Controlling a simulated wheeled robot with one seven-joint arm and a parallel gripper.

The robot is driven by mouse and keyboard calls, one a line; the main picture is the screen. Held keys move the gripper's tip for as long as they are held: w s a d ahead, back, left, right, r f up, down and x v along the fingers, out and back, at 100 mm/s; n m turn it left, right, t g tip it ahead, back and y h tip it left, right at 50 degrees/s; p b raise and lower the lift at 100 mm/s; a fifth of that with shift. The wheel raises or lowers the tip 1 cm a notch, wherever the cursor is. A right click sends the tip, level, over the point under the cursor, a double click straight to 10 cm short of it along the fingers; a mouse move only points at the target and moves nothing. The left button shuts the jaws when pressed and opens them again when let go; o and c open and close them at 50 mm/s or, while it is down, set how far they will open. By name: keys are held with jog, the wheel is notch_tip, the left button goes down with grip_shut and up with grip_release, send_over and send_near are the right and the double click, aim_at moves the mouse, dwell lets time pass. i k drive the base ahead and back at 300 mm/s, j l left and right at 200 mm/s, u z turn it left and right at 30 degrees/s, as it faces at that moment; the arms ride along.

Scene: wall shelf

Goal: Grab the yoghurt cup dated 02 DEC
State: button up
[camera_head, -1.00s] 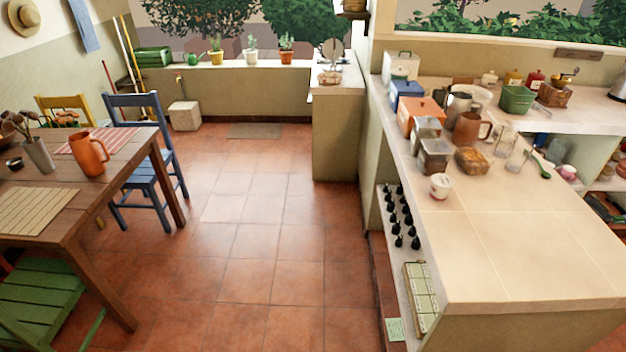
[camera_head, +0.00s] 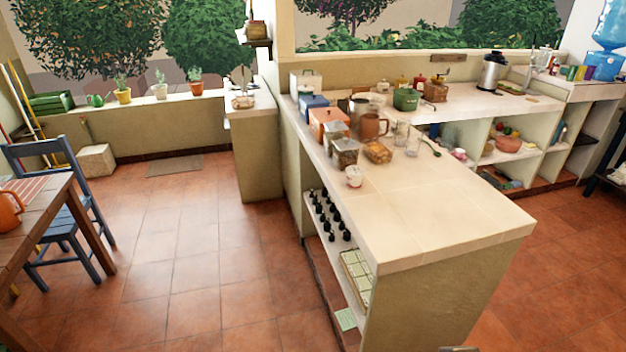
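A small white cup (camera_head: 354,177) with reddish marks stands on the pale counter (camera_head: 430,215), near its left edge. It could be a yoghurt cup, but it is too small in the picture to read any date. I cannot make out any other yoghurt cup for sure. My gripper is not recognisable in the view.
Behind the cup stand glass jars (camera_head: 345,152), an orange box (camera_head: 328,122), a brown jug (camera_head: 372,127) and drinking glasses (camera_head: 413,142). The counter's near part is bare. Open floor (camera_head: 190,250) lies left, with a blue chair (camera_head: 55,200) and a wooden table (camera_head: 42,225).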

aim_at(355, 173)
jog(key=i+j, duration=0.85)
jog(key=j, duration=0.15)
jog(key=i+j, duration=0.25)
jog(key=i, duration=0.3)
jog(key=i+j+z, duration=0.1)
jog(key=i+j, duration=0.15)
jog(key=i, duration=0.25)
